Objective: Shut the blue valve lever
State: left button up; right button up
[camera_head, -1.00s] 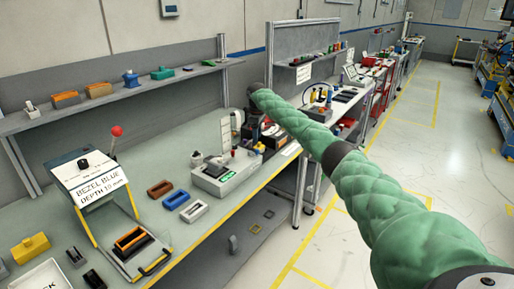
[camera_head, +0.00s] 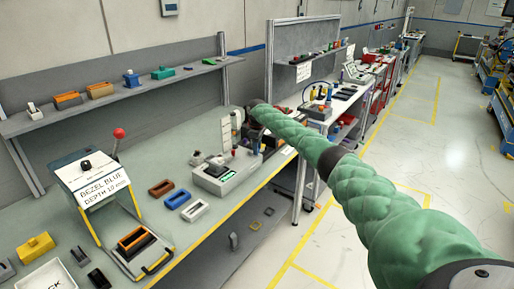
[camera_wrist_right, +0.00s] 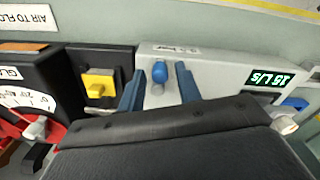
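In the right wrist view, a blue knob-like lever end (camera_wrist_right: 160,72) stands on a light grey box (camera_wrist_right: 215,72) with a green display reading 15 L/s. My right gripper (camera_wrist_right: 159,83) is open, with one dark blue finger on each side of the blue lever end. I see gaps between the fingers and the lever. The lever's lower part is hidden behind the gripper's dark body. In the head view my right gripper (camera_head: 248,124) is over the far part of the bench, its fingers too small to make out. My left gripper is not in view.
A yellow switch (camera_wrist_right: 98,84) on a dark block and a red-and-black dial unit (camera_wrist_right: 25,105) stand left of the grey box. Another blue part (camera_wrist_right: 295,103) sits at its right. In the head view, a bezel stand (camera_head: 95,182) occupies the bench's near left.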

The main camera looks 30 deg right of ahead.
grip_shut()
